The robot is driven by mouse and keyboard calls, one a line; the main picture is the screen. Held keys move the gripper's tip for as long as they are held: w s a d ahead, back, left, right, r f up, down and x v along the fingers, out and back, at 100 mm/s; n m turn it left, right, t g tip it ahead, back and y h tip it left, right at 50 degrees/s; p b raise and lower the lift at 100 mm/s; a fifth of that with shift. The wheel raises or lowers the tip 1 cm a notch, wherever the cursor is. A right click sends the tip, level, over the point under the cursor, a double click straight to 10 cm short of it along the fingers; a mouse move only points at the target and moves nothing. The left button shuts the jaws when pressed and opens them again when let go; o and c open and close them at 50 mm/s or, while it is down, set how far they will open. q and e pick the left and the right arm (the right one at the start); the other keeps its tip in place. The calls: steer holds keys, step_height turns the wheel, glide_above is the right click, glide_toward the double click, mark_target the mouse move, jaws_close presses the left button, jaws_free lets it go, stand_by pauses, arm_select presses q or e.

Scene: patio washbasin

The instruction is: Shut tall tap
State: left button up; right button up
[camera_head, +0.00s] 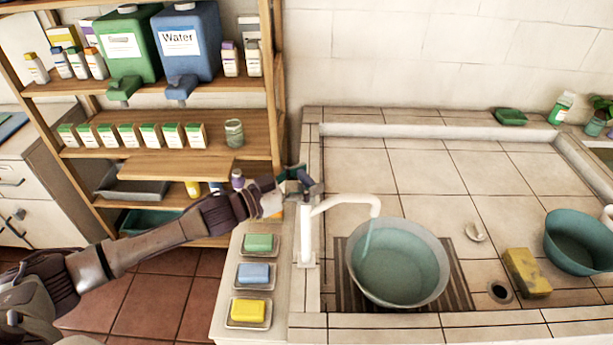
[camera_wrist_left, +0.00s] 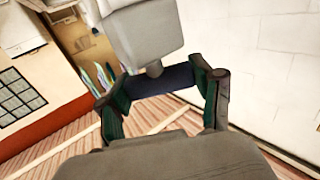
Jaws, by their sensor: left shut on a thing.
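The tall white tap (camera_head: 306,235) stands at the left edge of the tiled basin. Its spout reaches right over a large pale bowl (camera_head: 440,262), and a bluish stream of water (camera_head: 367,238) falls from it into the bowl. My left gripper (camera_head: 298,180) is at the top of the tap, coming in from the left. In the left wrist view its green-padded fingers (camera_wrist_left: 163,82) are closed on the two ends of a dark blue bar-shaped tap handle (camera_wrist_left: 165,78), just below the pale block of the tap top (camera_wrist_left: 143,35). My right gripper is not in view.
Green (camera_head: 258,243), blue (camera_head: 253,273) and yellow (camera_head: 248,310) soaps lie in dishes on the ledge left of the tap. A wooden shelf (camera_head: 180,165) stands behind my left arm. A yellow sponge (camera_head: 527,272) and teal bowl (camera_head: 580,245) are at the right.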

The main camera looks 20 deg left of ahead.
arm_select(q)
steer(key=m+g+h, duration=0.1)
steer(key=g, duration=0.1)
steer(key=m+g+h+b, duration=0.1)
steer(key=m+g+h, duration=0.1)
steer(key=shift+w+a+m+h, duration=0.1)
steer(key=shift+w+m+h, duration=0.05)
steer(key=shift+m+h, duration=0.15)
steer(key=shift+m+g+h+b, duration=0.75)
steer(key=shift+m+g, duration=0.35)
steer(key=shift+g, duration=0.6)
steer(key=shift+m+g, duration=0.3)
steer(key=shift+g, duration=0.2)
steer(key=shift+r+g+h, duration=0.1)
steer(key=shift+g+h, duration=0.15)
steer(key=shift+g, duration=0.05)
steer(key=o, duration=1.2)
steer(key=shift+c, duration=0.2)
steer(key=v, duration=1.2)
